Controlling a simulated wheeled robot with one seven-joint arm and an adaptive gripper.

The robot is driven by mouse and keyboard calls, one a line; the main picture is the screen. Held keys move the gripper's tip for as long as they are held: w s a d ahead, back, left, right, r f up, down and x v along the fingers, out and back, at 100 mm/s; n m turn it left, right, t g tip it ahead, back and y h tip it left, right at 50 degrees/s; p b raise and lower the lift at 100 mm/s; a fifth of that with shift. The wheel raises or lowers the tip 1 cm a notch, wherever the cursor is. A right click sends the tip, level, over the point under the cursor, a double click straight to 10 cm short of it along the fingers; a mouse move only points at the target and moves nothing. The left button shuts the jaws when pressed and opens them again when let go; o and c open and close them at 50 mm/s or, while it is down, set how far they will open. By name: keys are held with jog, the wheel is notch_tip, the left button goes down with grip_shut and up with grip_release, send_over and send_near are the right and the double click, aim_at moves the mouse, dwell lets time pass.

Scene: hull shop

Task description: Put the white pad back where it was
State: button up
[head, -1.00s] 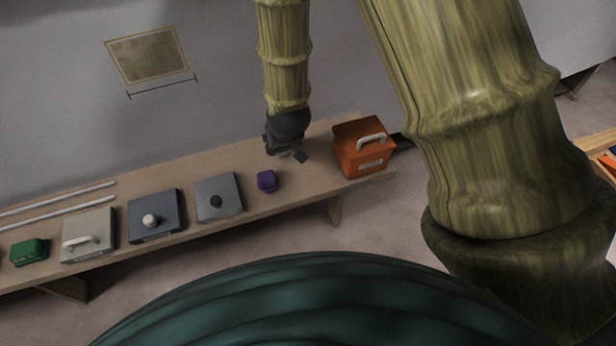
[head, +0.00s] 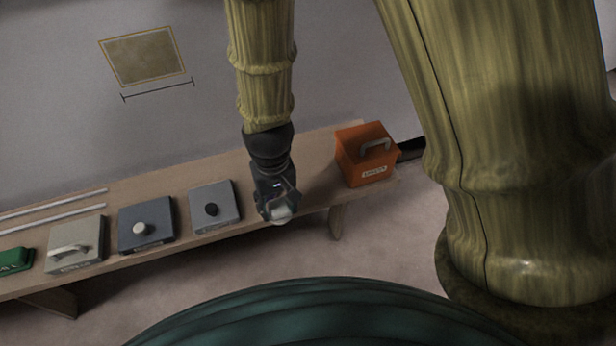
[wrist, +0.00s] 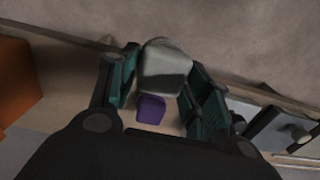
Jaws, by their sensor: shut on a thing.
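My gripper (head: 276,202) is shut on the white pad (head: 281,214), a small pale block. In the wrist view the pad (wrist: 166,72) sits between my two teal fingers, with the bench below it. In the head view it shows in front of the bench's front edge, to the right of the grey box with a dark knob. A small purple block (wrist: 151,109) lies on the bench beyond the pad in the wrist view. My gripper hides that block in the head view.
The bench (head: 320,170) carries an orange box (head: 365,155) on the right. To the left stand a grey box with a dark knob (head: 225,198), a blue-grey box with a pale knob (head: 160,216), a pale box with a handle (head: 90,257) and a green case (head: 12,261).

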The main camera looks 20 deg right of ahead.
jog(key=b, duration=0.1)
send_over(307, 180)
jog(key=shift+f, duration=0.7)
jog(key=shift+w+f+b, duration=0.1)
jog(key=shift+f+b, duration=0.25)
jog(key=shift+f, duration=1.45)
jog(key=shift+c, duration=0.3)
jog(key=o, duration=1)
jog(key=shift+o, duration=0.2)
jog(key=shift+r, duration=0.1)
notch_tip(307, 180, up, 12)
jog(key=p, duration=0.2)
jog(key=shift+d, duration=0.1)
